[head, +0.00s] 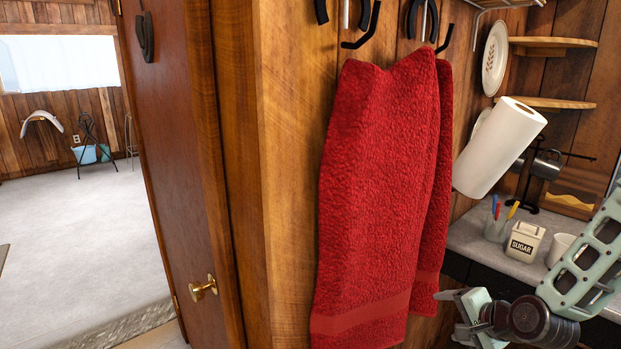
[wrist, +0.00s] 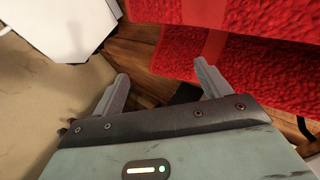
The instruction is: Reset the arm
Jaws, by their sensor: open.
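My gripper (wrist: 160,88) is open, with its two grey fingers apart and nothing between them in the wrist view. In the head view my gripper (head: 450,312) is at the lower right, beside the lower part of a red towel (head: 378,190). The towel hangs from black hooks on the wooden wall. Its red cloth also fills the upper right of the wrist view (wrist: 245,65), close to the right finger. I cannot tell whether the gripper touches the towel. My arm comes in from the right edge of the head view.
A counter (head: 480,238) at the right holds a sugar canister (head: 524,242), a pen cup (head: 496,228) and a white mug (head: 559,248). A paper towel roll (head: 499,147) hangs above. A wooden door (head: 175,150) with a brass knob (head: 203,288) stands left; open floor (head: 75,230) lies beyond.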

